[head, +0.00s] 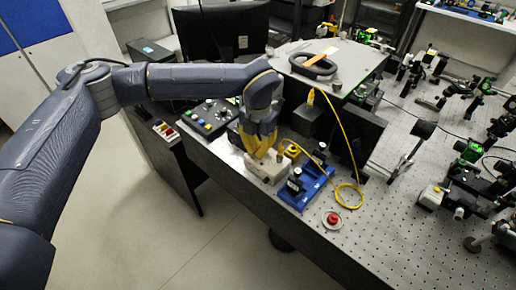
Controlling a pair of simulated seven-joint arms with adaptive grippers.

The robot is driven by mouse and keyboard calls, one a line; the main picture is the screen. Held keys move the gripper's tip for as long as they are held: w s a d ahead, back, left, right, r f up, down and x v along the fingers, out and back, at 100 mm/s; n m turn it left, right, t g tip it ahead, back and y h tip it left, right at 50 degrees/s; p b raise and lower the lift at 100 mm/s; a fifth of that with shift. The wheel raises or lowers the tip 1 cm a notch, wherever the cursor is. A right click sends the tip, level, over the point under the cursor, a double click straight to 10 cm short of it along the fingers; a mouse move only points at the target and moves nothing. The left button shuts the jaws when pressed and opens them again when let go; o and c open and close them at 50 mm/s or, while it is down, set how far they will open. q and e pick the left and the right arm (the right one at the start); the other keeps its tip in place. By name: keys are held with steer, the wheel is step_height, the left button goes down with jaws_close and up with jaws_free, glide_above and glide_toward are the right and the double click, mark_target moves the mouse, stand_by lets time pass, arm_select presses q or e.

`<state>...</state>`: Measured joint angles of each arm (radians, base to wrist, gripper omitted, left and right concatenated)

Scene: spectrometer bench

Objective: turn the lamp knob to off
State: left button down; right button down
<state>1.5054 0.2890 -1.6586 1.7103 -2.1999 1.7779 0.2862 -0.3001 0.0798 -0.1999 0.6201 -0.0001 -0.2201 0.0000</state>
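My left arm reaches in from the left, and my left gripper (262,148) points down with its yellow fingers just over a small pale box (268,171) near the table's front edge. The fingers hide the top of this box. I cannot tell whether they touch it, or whether they are open or shut. No lamp knob shows clearly; one may be hidden under the fingers. My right gripper is not in view.
A blue tray (316,186) with black parts lies right of the pale box. A yellow cable (346,150) loops behind it. A red button (332,219) sits in front. A button panel (203,121) stands left. Optics fill the perforated table (400,235) at right.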

mark_target(258, 149)
arm_select(q)
steer(key=shift+n, duration=0.6)
steer(key=c, duration=1.3)
jaws_free()
step_height(258, 149, up, 12)
